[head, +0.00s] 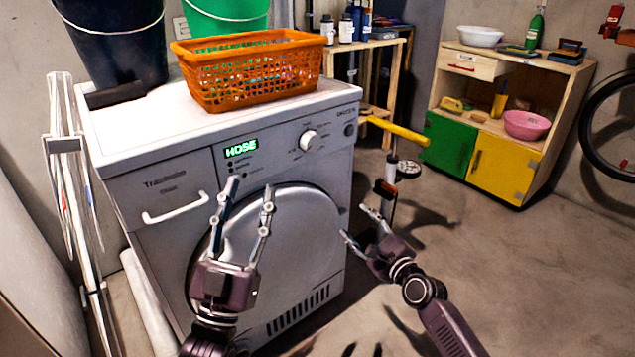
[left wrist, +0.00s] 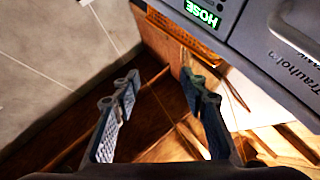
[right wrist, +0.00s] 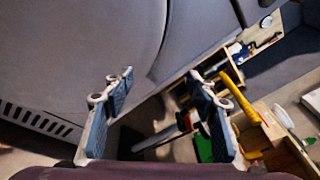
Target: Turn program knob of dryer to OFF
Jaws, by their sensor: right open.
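The white dryer (head: 165,240) stands at the left of the head view with its round door shut. Its white round program knob (head: 309,141) sits on the upper right of the front panel, and the setting is too small to read. A lit green display (head: 241,149) is left of the knob and shows in the left wrist view (left wrist: 201,13). My left gripper (head: 251,190) is open and empty in front of the door, below the display. My right gripper (head: 356,221) is open and empty, right of the door and below the knob. Neither touches the knob.
An orange basket (head: 250,95), a dark bucket (head: 112,40) and a green bucket (head: 226,14) stand on the dryer. A drying rack (head: 62,144) is at left.

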